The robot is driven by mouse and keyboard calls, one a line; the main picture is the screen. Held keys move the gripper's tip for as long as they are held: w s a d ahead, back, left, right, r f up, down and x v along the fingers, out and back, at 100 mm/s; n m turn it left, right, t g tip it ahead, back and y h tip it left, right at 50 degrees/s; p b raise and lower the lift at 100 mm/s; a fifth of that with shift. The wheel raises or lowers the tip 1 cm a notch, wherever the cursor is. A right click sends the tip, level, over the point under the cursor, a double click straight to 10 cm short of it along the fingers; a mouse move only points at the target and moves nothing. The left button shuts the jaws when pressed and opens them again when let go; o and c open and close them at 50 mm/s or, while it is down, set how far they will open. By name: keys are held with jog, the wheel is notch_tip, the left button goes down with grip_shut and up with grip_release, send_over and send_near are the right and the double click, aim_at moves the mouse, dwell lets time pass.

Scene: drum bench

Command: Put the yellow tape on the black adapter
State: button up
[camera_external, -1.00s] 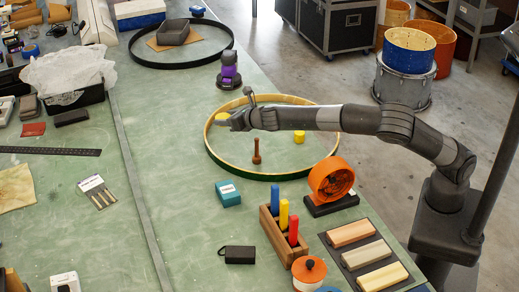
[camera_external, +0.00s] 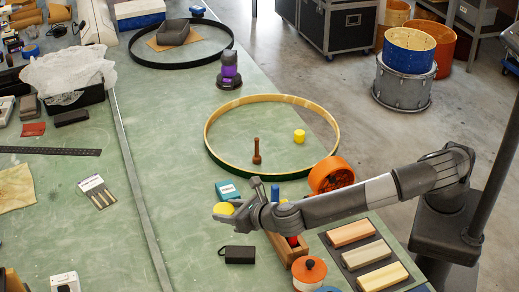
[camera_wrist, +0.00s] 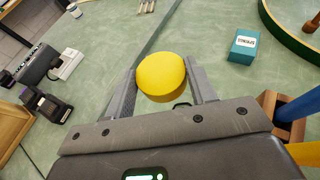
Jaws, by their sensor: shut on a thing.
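The yellow tape (camera_external: 223,208), a short round yellow piece, is between the two fingers of my gripper (camera_external: 222,213) in the external view. In the wrist view the yellow tape (camera_wrist: 161,76) sits at the fingertips, one grey finger on each side, and my gripper (camera_wrist: 161,85) is shut on it. The black adapter (camera_external: 240,254), a small dark box with a cord loop at its left, lies on the green bench just below my gripper in the external picture. The tape is apart from it. In the wrist view the adapter is mostly hidden; a small dark loop shows under the tape.
A teal box (camera_external: 228,190) stands just behind my gripper. A wooden holder (camera_external: 282,246) with coloured pegs is right of the adapter, partly behind my arm. A large hoop (camera_external: 209,150) encloses a brown peg (camera_external: 257,152) and another yellow cylinder (camera_external: 299,136). Bench left of the adapter is clear.

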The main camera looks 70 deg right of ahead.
send_over(233, 254)
notch_tip(233, 254, down, 4)
notch_tip(233, 254, down, 11)
jog(key=shift+a+r, duration=0.1)
dwell(0.5)
jog(key=shift+f, duration=0.2)
jog(key=o, duration=1)
jog(key=shift+c, duration=0.2)
jog(key=shift+r, duration=0.1)
jog(key=v, duration=1.2)
jog(key=shift+r, duration=0.15)
